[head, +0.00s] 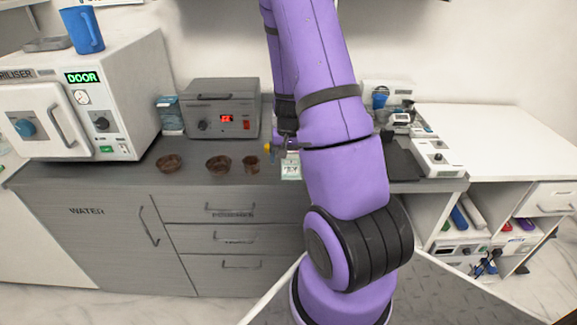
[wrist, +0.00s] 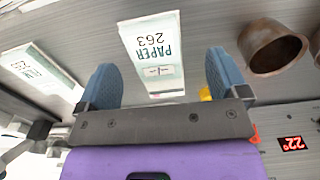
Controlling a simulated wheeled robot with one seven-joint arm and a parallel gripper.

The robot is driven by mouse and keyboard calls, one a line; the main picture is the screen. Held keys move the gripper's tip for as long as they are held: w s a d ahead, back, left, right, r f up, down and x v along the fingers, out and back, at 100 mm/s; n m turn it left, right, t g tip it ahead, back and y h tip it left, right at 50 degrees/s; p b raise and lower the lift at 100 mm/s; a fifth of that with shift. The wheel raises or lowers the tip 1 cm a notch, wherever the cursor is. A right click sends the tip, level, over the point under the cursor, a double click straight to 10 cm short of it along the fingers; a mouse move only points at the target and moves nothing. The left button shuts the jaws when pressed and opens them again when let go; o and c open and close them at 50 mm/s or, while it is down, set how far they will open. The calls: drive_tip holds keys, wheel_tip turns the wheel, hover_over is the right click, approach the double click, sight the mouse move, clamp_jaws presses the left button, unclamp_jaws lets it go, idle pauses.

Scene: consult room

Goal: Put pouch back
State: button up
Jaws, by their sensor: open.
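A flat white packet with a teal top, marked PAPER 263 (wrist: 152,50), appears to be a pouch. It lies on the grey counter and also shows in the head view (head: 291,168), just below my gripper (head: 285,146). In the wrist view my gripper (wrist: 160,75) is open, its two blue fingers on either side of the packet in the picture. I cannot tell whether they touch it. A second similar packet (wrist: 45,75) lies to the left in the wrist view. My arm hides part of the counter in the head view.
Brown bowls (head: 169,163) (head: 218,164) and a small brown cup (head: 251,164) stand left of my gripper. A grey device with a red display (head: 222,110) stands behind, beside a blue-and-white box (head: 170,114). The steriliser (head: 85,95) is at left. White equipment (head: 437,158) stands at right.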

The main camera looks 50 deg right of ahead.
wheel_tip(320, 180, up, 8)
drive_tip(key=s+a+r+n+t, duration=0.25)
drive_tip(key=a+r+n, duration=0.25)
drive_tip(key=a+r, duration=1.2)
drive_tip(key=s+a+r+n+t, duration=0.2)
drive_tip(key=s+a+r+n, duration=0.3)
drive_tip(key=s+a+r, duration=0.4)
drive_tip(key=shift+s+a+r+t, duration=0.35)
drive_tip(key=shift+s+a, duration=0.15)
drive_tip(key=shift+s, duration=1.4)
